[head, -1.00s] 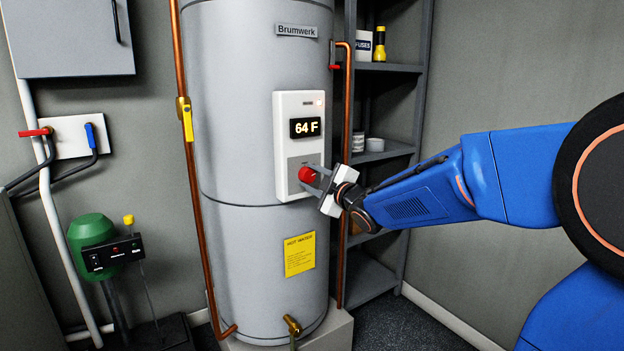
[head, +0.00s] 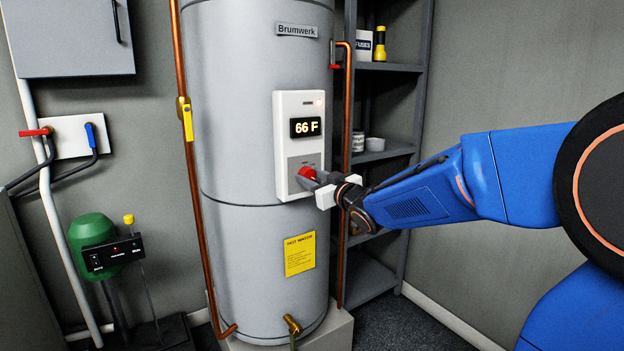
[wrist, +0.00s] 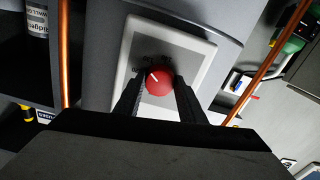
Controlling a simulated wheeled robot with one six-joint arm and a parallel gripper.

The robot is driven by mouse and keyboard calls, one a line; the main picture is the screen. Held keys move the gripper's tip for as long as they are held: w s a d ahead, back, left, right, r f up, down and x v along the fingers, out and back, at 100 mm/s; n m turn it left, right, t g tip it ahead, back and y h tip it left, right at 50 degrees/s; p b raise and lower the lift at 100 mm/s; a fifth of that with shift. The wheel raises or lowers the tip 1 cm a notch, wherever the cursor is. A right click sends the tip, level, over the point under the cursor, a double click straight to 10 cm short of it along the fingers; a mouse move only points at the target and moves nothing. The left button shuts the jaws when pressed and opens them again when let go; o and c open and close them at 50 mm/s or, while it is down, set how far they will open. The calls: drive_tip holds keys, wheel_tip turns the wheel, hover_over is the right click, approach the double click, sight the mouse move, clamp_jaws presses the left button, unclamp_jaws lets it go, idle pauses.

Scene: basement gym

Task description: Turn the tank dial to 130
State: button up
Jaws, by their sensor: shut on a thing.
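The grey tank (head: 245,120) carries a white control panel (head: 286,108). Its display (head: 306,127) reads 66 F. The red dial (head: 307,172) sits low on the panel, partly hidden by my gripper (head: 311,180) in the head view. In the wrist view the dial (wrist: 159,80) is between the two dark fingers of my gripper (wrist: 160,92), which are shut on its sides. A white pointer mark shows on the dial's face, toward the upper left in the wrist view.
Copper pipes (head: 190,170) run up both sides of the tank. A dark shelf (head: 390,155) with small containers stands behind at the right. A green pump (head: 92,238) and a red and a blue valve handle (head: 90,135) are at the left.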

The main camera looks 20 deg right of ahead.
drive_tip(key=shift+f+m, duration=0.15)
drive_tip(key=shift+m, duration=0.65)
drive_tip(key=o, duration=1)
drive_tip(key=shift+o, duration=0.2)
drive_tip(key=shift+s, duration=0.1)
drive_tip(key=shift+s+d, duration=0.15)
drive_tip(key=shift+s, duration=0.1)
drive_tip(key=v, duration=1.6)
drive_tip(key=shift+s, duration=0.35)
